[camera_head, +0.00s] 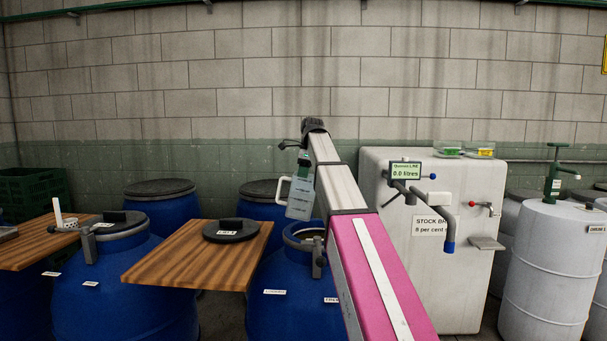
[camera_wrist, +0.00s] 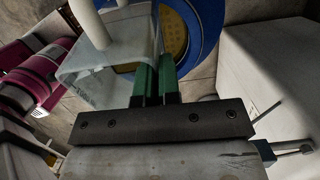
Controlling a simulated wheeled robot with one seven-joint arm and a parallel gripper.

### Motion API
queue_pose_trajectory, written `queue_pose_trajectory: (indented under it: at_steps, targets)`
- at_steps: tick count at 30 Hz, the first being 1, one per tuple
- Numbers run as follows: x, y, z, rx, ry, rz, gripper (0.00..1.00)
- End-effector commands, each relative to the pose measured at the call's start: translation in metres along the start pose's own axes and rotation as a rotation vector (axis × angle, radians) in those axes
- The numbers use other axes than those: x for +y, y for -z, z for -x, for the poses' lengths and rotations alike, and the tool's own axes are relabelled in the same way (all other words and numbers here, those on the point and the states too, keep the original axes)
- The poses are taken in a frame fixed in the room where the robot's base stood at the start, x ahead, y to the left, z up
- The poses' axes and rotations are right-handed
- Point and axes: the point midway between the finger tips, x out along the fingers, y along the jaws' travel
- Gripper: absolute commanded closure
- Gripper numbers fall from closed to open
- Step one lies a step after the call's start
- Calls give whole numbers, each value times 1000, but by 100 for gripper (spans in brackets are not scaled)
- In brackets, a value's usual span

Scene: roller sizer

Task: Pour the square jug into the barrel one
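The square jug (camera_head: 300,198) is a clear, square-sided vessel with a white handle. It hangs in the air from my gripper (camera_head: 304,158), slightly tilted, above and beside an open blue barrel (camera_head: 285,280). In the wrist view, my gripper's green fingers (camera_wrist: 156,78) are close together at the wall of the jug (camera_wrist: 98,68). The blue barrel's rim (camera_wrist: 211,25) shows beyond the jug, with a yellowish, dotted surface inside. No stream shows from the jug, and its contents are unclear. The barrel's labels are too small to read surely.
A dark lid (camera_head: 231,230) lies on a wooden board (camera_head: 190,258) left of the open barrel. Other blue barrels (camera_head: 125,290) are lidded. A white tank (camera_head: 440,270) with a display (camera_head: 405,170) reading 0.0 litres stands right, beside a white drum (camera_head: 548,270).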

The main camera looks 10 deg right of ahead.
Motion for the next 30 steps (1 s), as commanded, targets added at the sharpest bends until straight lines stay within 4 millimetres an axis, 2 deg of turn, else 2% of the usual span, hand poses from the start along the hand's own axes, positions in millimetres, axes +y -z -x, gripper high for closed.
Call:
queue_pose_trajectory:
  at_steps: [6,30]
  targets:
    - [1,4,-6,-185,-1,-2,100]
    - [1,23,-31,-625,0,-1,100]
